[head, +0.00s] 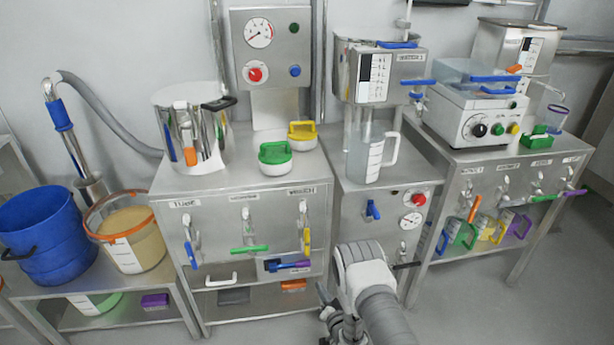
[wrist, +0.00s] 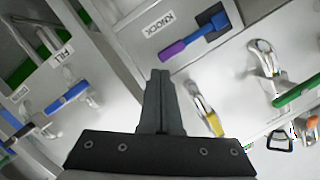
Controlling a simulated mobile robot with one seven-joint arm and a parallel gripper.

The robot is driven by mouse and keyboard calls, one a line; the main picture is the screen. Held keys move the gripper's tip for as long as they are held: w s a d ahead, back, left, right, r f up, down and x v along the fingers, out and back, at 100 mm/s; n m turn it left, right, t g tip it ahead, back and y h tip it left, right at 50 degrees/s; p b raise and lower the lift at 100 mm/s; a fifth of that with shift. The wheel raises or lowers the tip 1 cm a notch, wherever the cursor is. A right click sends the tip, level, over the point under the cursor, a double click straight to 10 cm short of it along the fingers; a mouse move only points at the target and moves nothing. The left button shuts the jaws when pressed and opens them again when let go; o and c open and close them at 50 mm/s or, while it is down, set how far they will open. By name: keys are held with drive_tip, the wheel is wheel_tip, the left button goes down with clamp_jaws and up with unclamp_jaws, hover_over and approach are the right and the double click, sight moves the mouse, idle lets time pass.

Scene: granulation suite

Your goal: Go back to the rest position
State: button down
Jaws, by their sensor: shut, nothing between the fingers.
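My gripper (wrist: 160,72) shows in the wrist view with its two dark fingers together and nothing between them. It points at the grey steel cabinet front (wrist: 140,25). A blue and purple handle (wrist: 195,43) beside a KNOCK label lies beyond the fingertips, apart from them. A yellow-handled tap (wrist: 206,110) is just right of the fingers in the picture. In the head view my arm stands low in the middle, in front of the cabinets, and I cannot clearly make out the fingertips there.
The left cabinet (head: 185,265) has several taps and a drawer with a white handle. The middle cabinet (head: 390,245) bears a clear jug (head: 366,158). A bench (head: 470,180) with hanging tools stands right. Floor (head: 545,290) is clear at lower right.

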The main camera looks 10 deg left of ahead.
drive_tip(key=w+d+r+g+h, duration=0.1)
drive_tip(key=w+d+r, duration=0.15)
drive_tip(key=r, duration=0.55)
drive_tip(key=w+d+r+h, duration=0.15)
drive_tip(key=w+r, duration=0.25)
drive_tip(key=r, duration=0.4)
drive_tip(key=w+d+r+g+h, duration=0.1)
drive_tip(key=w+r, duration=0.2)
drive_tip(key=r, duration=0.5)
drive_tip(key=s+d+r+n+g+h, duration=0.1)
drive_tip(key=s+d+r, duration=0.2)
drive_tip(key=r, duration=0.5)
drive_tip(key=s+d+r+g+h, duration=0.1)
drive_tip(key=s+d+r, duration=0.1)
drive_tip(key=s+r, duration=0.35)
drive_tip(key=s+d+r+n+g, duration=0.1)
drive_tip(key=s+d+r, duration=0.2)
drive_tip(key=s+r, duration=0.5)
drive_tip(key=s+d+r+g, duration=0.25)
drive_tip(key=s+r, duration=0.25)
drive_tip(key=s, duration=0.7)
drive_tip(key=s+g+h, duration=0.1)
drive_tip(key=s, duration=1.2)
wheel_tip(320, 180, up, 21)
drive_tip(key=p, duration=2.1)
drive_tip(key=shift+s+d+n, duration=0.35)
drive_tip(key=shift+d+n, duration=0.05)
drive_tip(key=shift+d, duration=0.05)
drive_tip(key=shift+w+f, duration=0.1)
drive_tip(key=shift+f, duration=0.1)
